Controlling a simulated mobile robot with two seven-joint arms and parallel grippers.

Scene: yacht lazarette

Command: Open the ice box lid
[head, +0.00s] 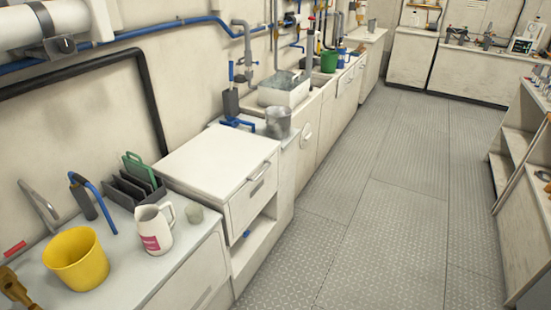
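A white box-like unit with a flat, closed top (215,158) stands against the left wall in the middle of the picture. It looks most like the ice box, though I cannot be sure. Its front has a panel with a grey bar handle (258,172), and an open shelf space lies below. Nothing rests on its top. Farther along the counter sits a smaller pale grey box (285,90), whose kind I cannot tell.
A yellow bucket (76,259), a white jug (154,229) and a dark rack (135,187) stand on the near left counter. A metal bucket (278,122) stands past the white unit. Shelving (525,150) lines the right. The grey plate floor (385,200) between is clear.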

